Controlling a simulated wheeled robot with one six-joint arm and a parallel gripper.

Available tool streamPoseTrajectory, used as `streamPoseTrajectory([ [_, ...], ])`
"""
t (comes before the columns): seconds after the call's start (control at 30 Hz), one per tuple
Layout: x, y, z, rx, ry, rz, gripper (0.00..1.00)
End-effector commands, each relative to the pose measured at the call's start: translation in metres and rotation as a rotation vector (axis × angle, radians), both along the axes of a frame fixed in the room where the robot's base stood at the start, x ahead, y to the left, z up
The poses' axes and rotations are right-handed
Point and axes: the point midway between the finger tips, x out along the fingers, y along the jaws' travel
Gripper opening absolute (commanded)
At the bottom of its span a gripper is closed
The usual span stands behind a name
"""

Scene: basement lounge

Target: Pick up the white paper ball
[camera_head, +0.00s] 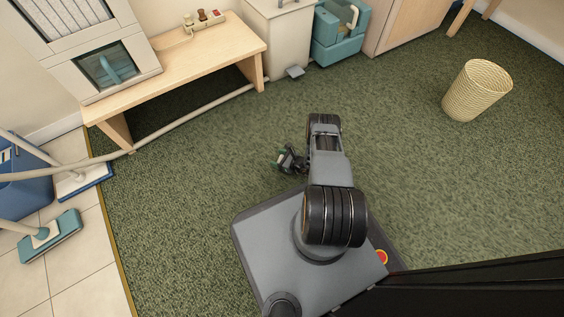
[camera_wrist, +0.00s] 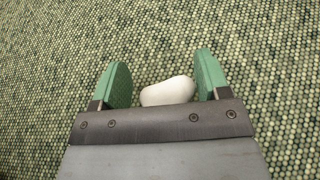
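A white rounded object (camera_wrist: 168,91), which looks like the paper ball, shows in the wrist view between the two green fingers of my gripper (camera_wrist: 163,78). Its lower side is hidden behind the gripper's dark front edge. The fingers are apart, with a narrow gap on each side of the ball. I cannot tell how far the ball is below the fingertips. In the head view my gripper (camera_head: 287,159) is low over the green carpet, left of my arm. I do not see the ball in that view.
A woven wastebasket (camera_head: 477,90) stands at the right on the carpet (camera_head: 420,180). A low wooden bench (camera_head: 185,62) is at the back left, with a hose (camera_head: 190,118) in front. Cleaning heads (camera_head: 50,236) lie on tiles at the left. Carpet around my gripper is clear.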

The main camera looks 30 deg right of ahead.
Motion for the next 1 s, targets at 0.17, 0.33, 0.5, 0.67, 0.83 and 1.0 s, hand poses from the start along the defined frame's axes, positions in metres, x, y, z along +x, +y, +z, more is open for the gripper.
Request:
streamPoseTrajectory([
  [0.17, 0.0, 0.0, 0.0, 0.0, 0.0, 0.0, 0.52],
  [0.33, 0.0, -0.001, 0.0, 0.0, 0.0, -0.002, 0.36],
  [0.5, 0.0, -0.002, 0.0, 0.0, 0.0, -0.003, 0.28],
  [0.67, 0.0, -0.002, 0.001, -0.001, 0.0, -0.004, 0.28],
  [0.83, 0.0, -0.002, 0.013, 0.0, -0.001, -0.004, 0.28],
  [1.0, 0.0, -0.003, 0.039, 0.0, -0.001, -0.005, 0.28],
])
